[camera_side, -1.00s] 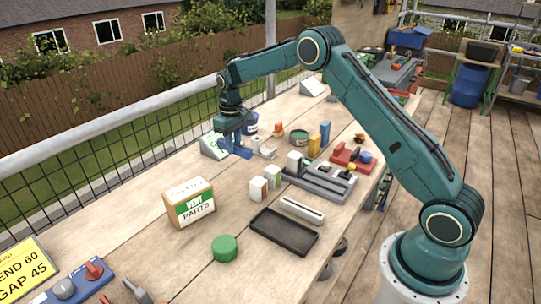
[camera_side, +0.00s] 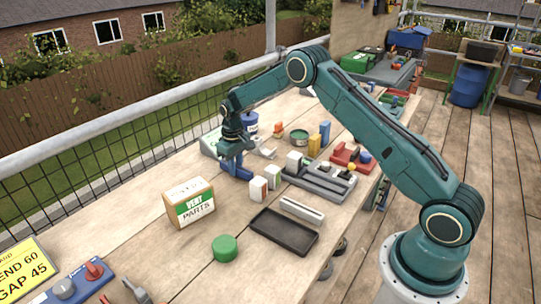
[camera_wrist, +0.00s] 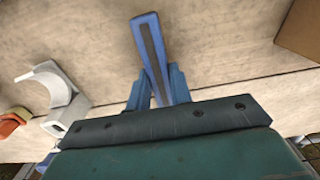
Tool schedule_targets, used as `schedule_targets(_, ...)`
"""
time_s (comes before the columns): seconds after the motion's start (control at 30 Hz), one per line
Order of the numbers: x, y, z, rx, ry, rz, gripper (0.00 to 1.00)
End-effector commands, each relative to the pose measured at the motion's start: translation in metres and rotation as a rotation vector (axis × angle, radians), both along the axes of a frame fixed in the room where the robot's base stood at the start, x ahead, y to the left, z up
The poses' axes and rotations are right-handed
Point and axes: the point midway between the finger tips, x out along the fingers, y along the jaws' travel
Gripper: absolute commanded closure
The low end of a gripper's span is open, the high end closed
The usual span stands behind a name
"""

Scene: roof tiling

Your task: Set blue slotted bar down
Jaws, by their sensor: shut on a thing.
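The blue slotted bar (camera_side: 239,172) is in my gripper (camera_side: 236,160), low over the bench in the side view. In the wrist view the bar (camera_wrist: 150,42) is blue with a dark slot along its length and sticks out past the fingertips. My gripper (camera_wrist: 158,84) is shut on its near end, a blue finger on each side. I cannot tell whether the bar touches the wood. The wooden bench (camera_side: 130,235) is bare right beneath and around it.
A white curved part (camera_side: 268,152) is close by on the right; it also shows in the wrist view (camera_wrist: 50,85). The VENT PARTS box (camera_side: 190,202) is nearer the camera.

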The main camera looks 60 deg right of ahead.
Motion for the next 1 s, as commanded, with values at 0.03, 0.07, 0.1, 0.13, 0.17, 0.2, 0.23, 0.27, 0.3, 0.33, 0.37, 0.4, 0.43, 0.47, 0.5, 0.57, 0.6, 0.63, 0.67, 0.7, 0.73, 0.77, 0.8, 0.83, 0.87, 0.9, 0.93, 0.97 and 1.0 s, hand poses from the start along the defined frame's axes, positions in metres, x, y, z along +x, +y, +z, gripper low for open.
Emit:
schedule_targets(0.03,-0.0001,0.0,-0.0021,0.0,0.0,0.0,1.0)
schedule_targets(0.07,-0.0001,0.0,-0.0025,0.0,0.0,0.0,1.0)
schedule_targets(0.1,0.0,0.0,-0.0027,0.0,0.0,0.0,1.0)
schedule_targets(0.13,0.0001,0.0,-0.0026,0.0,-0.001,0.0,1.0)
schedule_targets(0.17,0.0001,0.0,-0.0024,0.0,-0.001,0.0,1.0)
schedule_targets(0.2,0.0001,0.0,-0.0024,0.0,-0.001,0.0,1.0)
schedule_targets(0.23,0.0001,0.0,-0.0023,0.0,-0.001,0.0,1.0)
schedule_targets(0.27,0.0001,0.0,-0.0023,0.0,-0.001,0.0,1.0)
schedule_targets(0.3,0.0001,0.0,-0.0024,0.0,-0.001,0.0,1.0)
schedule_targets(0.33,0.0001,0.0,-0.0026,0.0,-0.001,0.0,1.0)
schedule_targets(0.37,0.0001,0.0,-0.0031,0.0,-0.001,0.0,1.0)
schedule_targets(0.4,0.0001,0.0,-0.004,0.0,0.0,0.0,1.0)
schedule_targets(0.43,0.0001,0.0,-0.0046,0.0,0.0,0.0,1.0)
schedule_targets(0.47,0.0002,0.0,-0.0052,0.0,-0.001,0.0,1.0)
schedule_targets(0.5,0.0002,0.0,-0.0053,0.0,-0.001,0.0,0.75)
schedule_targets(0.57,0.0003,-0.0001,-0.0052,0.0,-0.001,0.0,0.63)
schedule_targets(0.6,0.0002,0.0,-0.0051,0.0,-0.001,0.0,0.57)
schedule_targets(0.63,0.0002,0.0,-0.0051,0.0,-0.001,0.0,0.57)
schedule_targets(0.67,0.0002,0.0,-0.0051,0.0,-0.001,0.0,0.57)
schedule_targets(0.7,0.0002,0.0,-0.0051,0.0,-0.001,0.0,0.57)
schedule_targets(0.73,0.0002,0.0,-0.0051,0.0,-0.001,0.0,0.57)
schedule_targets(0.77,0.0002,0.0,-0.0051,0.0,-0.001,0.0,0.57)
schedule_targets(0.8,0.0002,0.0,-0.0051,0.0,-0.001,0.0,0.57)
schedule_targets(0.83,0.0002,0.0,-0.0051,0.0,-0.001,0.0,0.57)
schedule_targets(0.87,0.0002,0.0,-0.005,0.0,-0.001,0.0,0.57)
schedule_targets(0.9,0.0002,0.0,-0.0047,0.0,-0.001,0.0,0.57)
schedule_targets(0.93,0.0003,0.0,-0.0043,0.0,-0.001,0.0,0.57)
schedule_targets(0.97,0.0003,0.0,-0.0036,0.0,-0.001,0.0,0.57)
schedule_targets(1.0,0.0003,-0.0001,-0.0025,0.0,-0.001,0.0,0.57)
